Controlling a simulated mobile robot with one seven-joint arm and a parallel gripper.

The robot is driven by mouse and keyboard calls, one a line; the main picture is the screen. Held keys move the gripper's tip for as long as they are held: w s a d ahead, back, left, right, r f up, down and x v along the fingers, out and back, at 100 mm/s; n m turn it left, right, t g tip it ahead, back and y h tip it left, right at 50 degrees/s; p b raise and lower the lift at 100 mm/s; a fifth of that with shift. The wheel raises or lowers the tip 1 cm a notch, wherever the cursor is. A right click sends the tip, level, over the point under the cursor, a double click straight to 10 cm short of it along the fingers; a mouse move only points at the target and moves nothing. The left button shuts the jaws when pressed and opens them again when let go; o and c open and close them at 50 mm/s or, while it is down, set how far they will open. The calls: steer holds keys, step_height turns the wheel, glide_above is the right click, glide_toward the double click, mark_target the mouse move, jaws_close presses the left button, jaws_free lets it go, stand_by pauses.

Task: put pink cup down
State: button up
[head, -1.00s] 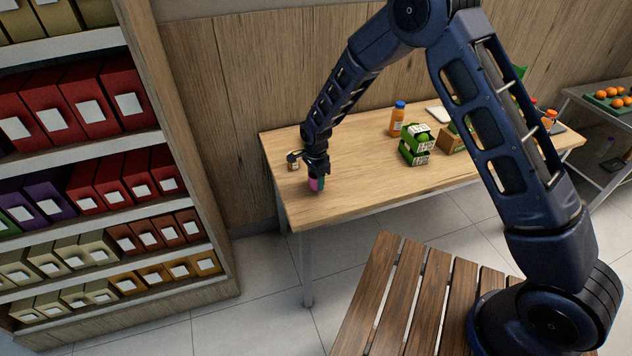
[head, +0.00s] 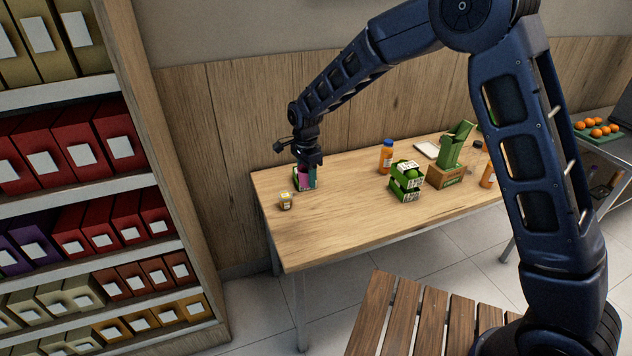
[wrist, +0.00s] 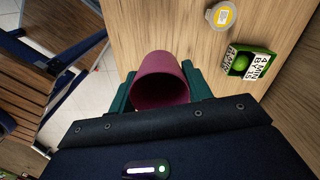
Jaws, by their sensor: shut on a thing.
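The pink cup (head: 303,181) is at the left end of the wooden table (head: 330,223), towards its back edge. My gripper (head: 308,165) is shut on it from above. In the wrist view the cup (wrist: 160,65) sits between the teal fingers (wrist: 160,88), with its open mouth facing the camera. Whether its base touches the tabletop or hangs just above it I cannot tell.
A small yellow-labelled jar (head: 285,201) stands front-left of the cup. A green box with a lime (wrist: 243,62) lies near the cup in the wrist view. Front tabletop is clear.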

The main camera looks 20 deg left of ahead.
steer(key=w+a, duration=0.4)
steer(key=w, duration=0.7)
steer(key=m, duration=0.2)
glide_above(342, 167)
step_height(342, 167, down, 20)
steer(key=shift+s+r, duration=0.1)
steer(key=shift+r, duration=0.1)
steer(key=shift+f, duration=0.2)
steer(key=o, duration=0.9)
steer(key=shift+o, duration=0.2)
steer(key=shift+r, duration=0.1)
step_height(342, 167, up, 12)
